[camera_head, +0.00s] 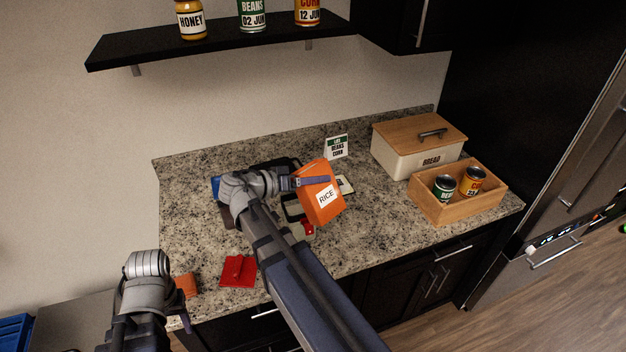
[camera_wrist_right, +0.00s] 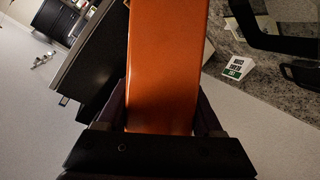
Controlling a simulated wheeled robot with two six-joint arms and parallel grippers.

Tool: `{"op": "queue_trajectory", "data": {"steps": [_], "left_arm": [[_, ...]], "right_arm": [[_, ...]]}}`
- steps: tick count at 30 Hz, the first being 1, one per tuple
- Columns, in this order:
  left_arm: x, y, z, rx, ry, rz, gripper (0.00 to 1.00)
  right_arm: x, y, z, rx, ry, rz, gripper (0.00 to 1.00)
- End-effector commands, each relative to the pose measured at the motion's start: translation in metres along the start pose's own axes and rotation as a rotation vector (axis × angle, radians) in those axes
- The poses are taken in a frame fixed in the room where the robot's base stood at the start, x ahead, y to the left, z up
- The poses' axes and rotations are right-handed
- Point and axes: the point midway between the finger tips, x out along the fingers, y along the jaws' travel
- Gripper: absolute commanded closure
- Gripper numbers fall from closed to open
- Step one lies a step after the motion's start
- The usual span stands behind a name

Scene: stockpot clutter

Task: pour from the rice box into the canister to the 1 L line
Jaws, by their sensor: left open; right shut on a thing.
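The orange rice box (camera_head: 322,207) is held tilted above the counter, its white RICE label facing the head camera. My right gripper (camera_head: 308,182) is shut on it; in the right wrist view the box (camera_wrist_right: 164,65) fills the space between the fingers. The box's mouth is not clear in either view. I cannot make out the canister or its 1 L line; my right arm and the box cover part of the counter there. My left gripper (camera_head: 178,318) is open and low at the counter's front left edge, apart from the box, its fingers mostly hidden.
A red object (camera_head: 239,271) lies at the counter's front. A small sign (camera_head: 336,147) stands at the back. A bread box (camera_head: 405,160) and a wooden crate (camera_head: 450,213) with two cans are at the right. A shelf (camera_head: 220,40) hangs above. Counter left of the sign is partly clear.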

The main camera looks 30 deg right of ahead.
Motion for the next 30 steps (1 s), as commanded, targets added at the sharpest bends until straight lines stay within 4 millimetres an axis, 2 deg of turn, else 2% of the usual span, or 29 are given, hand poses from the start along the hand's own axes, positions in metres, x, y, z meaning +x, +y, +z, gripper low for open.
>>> {"op": "queue_trajectory", "data": {"steps": [30], "left_arm": [[0.011, 0.001, -0.001, 0.002, 0.000, 0.000, 0.44]], "right_arm": [[0.002, -0.002, 0.005, -0.106, 0.001, 0.046, 1.00]]}}
